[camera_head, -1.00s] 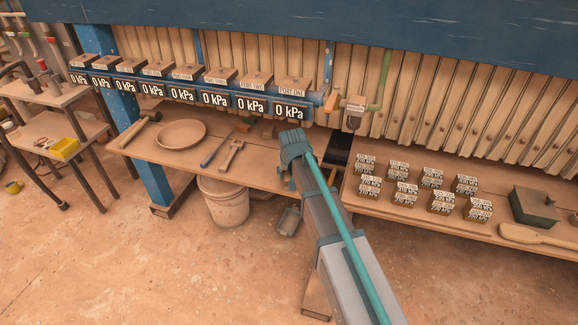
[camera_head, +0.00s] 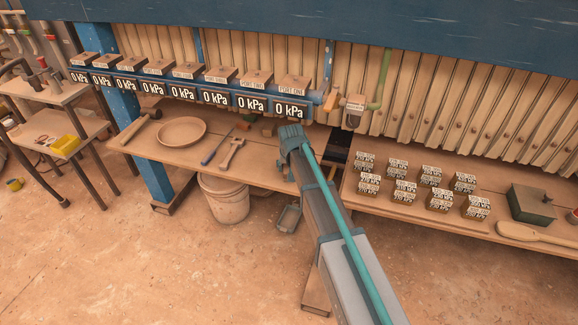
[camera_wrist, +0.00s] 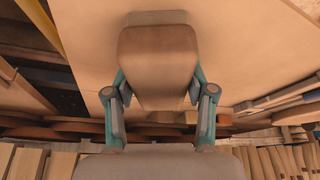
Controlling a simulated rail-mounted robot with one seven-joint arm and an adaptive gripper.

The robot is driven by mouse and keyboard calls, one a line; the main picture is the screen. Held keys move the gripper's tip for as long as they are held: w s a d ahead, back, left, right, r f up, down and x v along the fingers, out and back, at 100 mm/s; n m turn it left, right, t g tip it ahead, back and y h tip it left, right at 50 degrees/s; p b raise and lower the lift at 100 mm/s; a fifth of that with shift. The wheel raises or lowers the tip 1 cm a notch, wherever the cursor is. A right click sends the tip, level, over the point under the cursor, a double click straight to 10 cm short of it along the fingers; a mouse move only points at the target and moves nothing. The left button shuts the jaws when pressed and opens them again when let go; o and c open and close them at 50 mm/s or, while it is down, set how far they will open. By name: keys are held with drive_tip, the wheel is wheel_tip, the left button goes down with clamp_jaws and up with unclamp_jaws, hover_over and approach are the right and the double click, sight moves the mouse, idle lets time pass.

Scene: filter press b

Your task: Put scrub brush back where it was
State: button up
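In the wrist view, a brown block with rounded corners, which I take to be the scrub brush (camera_wrist: 158,62), sits between the two fingers of my gripper (camera_wrist: 158,82). The fingers appear to press on its two sides. Pale board surface lies beyond it. In the head view, the end of my arm is over the right end of the left bench (camera_head: 262,173), below the gauge row. My gripper's fingers and the brush are mostly hidden there by my arm, so their height above the bench cannot be told.
The left bench holds a round plate (camera_head: 182,132), a blue-handled tool (camera_head: 216,148), a wrench-like tool (camera_head: 232,152) and a mallet-like tool (camera_head: 140,128). A bucket (camera_head: 225,198) stands below. The right bench holds several labelled blocks (camera_head: 404,191), a dark box (camera_head: 531,204) and a paddle (camera_head: 535,234).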

drive_tip(key=o, duration=0.4)
drive_tip(key=shift+c, duration=0.2)
drive_tip(key=b+v, duration=0.2)
drive_tip(key=v, duration=1)
drive_tip(key=shift+r, duration=0.2)
